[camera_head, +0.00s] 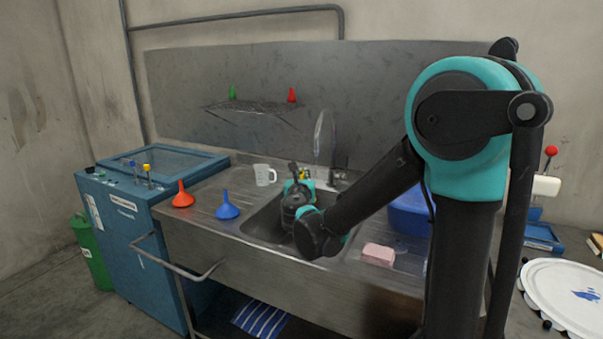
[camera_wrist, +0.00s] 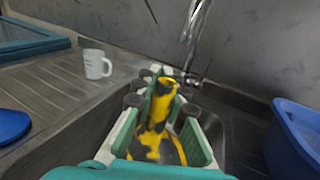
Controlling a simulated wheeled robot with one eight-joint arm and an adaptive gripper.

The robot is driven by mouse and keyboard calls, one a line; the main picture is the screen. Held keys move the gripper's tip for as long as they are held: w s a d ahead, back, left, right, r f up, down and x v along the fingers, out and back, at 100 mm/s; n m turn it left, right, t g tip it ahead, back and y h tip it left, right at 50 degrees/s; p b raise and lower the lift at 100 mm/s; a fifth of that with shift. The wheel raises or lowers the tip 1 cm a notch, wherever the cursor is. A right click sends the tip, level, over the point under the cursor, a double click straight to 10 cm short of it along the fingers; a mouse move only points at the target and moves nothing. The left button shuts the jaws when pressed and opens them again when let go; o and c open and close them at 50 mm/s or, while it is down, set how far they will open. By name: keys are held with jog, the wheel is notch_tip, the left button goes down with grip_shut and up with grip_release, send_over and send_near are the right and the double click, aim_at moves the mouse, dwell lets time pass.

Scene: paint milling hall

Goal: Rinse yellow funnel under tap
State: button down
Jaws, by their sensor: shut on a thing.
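The yellow funnel (camera_wrist: 157,128) is between the fingers of my gripper (camera_wrist: 160,100) in the wrist view, and the gripper is shut on it. In the head view my gripper (camera_head: 299,183) is over the sink basin (camera_head: 262,222), and only a little yellow shows there. The tap (camera_head: 327,140) rises behind the sink. In the wrist view the tap (camera_wrist: 193,45) stands beyond the fingers, slightly right of the funnel. I cannot tell whether water is running or whether the funnel is wet.
An orange-red funnel (camera_head: 181,195) and a blue funnel (camera_head: 228,207) stand on the drainboard left of the sink. A white mug (camera_head: 264,175) is behind them. A blue tub (camera_head: 409,215) and a pink sponge (camera_head: 378,254) are right of the basin. A wall rack (camera_head: 252,107) holds small funnels.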

jog(key=w+d+f, duration=0.1)
jog(key=w, duration=0.5)
jog(key=w+d+f, duration=0.1)
jog(key=w+d, duration=0.1)
jog(key=w, duration=0.5)
jog(key=shift+w+f, duration=0.3)
jog(key=shift+f, duration=0.05)
dwell(0.8)
jog(key=shift+s+d, duration=0.15)
jog(key=shift+d, duration=0.35)
jog(key=shift+a, duration=0.2)
jog(key=shift+a, duration=0.4)
jog(key=shift+d, duration=0.2)
jog(key=shift+d, duration=0.4)
